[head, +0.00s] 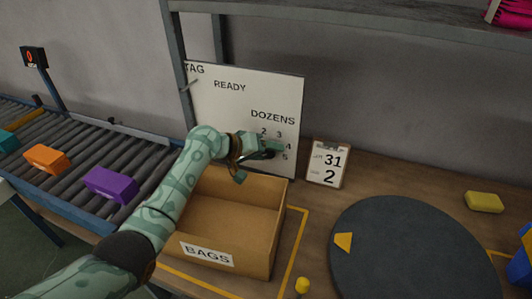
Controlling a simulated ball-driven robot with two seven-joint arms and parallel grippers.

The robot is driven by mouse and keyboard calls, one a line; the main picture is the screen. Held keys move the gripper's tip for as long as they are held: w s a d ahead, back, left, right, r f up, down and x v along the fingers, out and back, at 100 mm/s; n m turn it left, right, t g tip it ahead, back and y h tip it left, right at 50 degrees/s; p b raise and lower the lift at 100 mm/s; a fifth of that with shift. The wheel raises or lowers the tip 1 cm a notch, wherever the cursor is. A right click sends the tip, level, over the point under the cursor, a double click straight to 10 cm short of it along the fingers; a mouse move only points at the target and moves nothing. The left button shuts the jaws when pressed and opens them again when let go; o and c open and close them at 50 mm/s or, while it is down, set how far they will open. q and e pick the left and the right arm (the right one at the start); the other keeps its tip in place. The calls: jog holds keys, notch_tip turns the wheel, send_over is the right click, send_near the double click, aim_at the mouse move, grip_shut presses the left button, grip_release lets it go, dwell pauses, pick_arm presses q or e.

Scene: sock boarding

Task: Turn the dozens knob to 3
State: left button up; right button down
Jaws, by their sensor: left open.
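The white panel (228,108) stands behind the box, with the words TAG, READY and DOZENS. Under DOZENS, the numbers 2, 3, 4 and 5 show around the dial area. My left gripper (260,161) is open in front of this dial area, just left of the 4 and 5. The dozens knob is hidden or too small to make out behind my gripper, so its setting cannot be read. I cannot tell whether the fingers touch it. My right gripper is not in view.
An open cardboard box (262,230) labelled BAGS stands below my left gripper. A clipboard (327,164) reading 31 and 2 leans right of the panel. A dark round turntable (410,255) and a yellow block (484,201) are at right. A roller conveyor (75,180) carries colored blocks at left.

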pick_arm(q)
jog(key=c, duration=1)
jog(key=shift+r+p, duration=0.25)
jog(key=shift+p, duration=0.45)
jog(key=m+y+p, duration=0.1)
jog(key=y+p, duration=0.1)
jog(key=p, duration=0.1)
jog(key=shift+d+r+m+y, duration=0.1)
jog(key=shift+r+m+y, duration=0.05)
jog(key=shift+m+y, duration=0.2)
jog(key=m+y+p, duration=0.1)
jog(key=y+p, duration=0.1)
jog(key=shift+t+p, duration=0.3)
jog(key=shift+t, duration=0.1)
jog(key=shift+f+y+p, duration=0.25)
jog(key=shift+y+p, duration=0.05)
jog(key=shift+y, duration=0.05)
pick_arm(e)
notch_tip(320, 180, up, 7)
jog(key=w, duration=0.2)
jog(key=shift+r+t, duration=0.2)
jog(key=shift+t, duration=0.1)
pick_arm(q)
jog(key=shift+f, duration=0.1)
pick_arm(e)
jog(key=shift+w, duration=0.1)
pick_arm(q)
jog(key=o, duration=1)
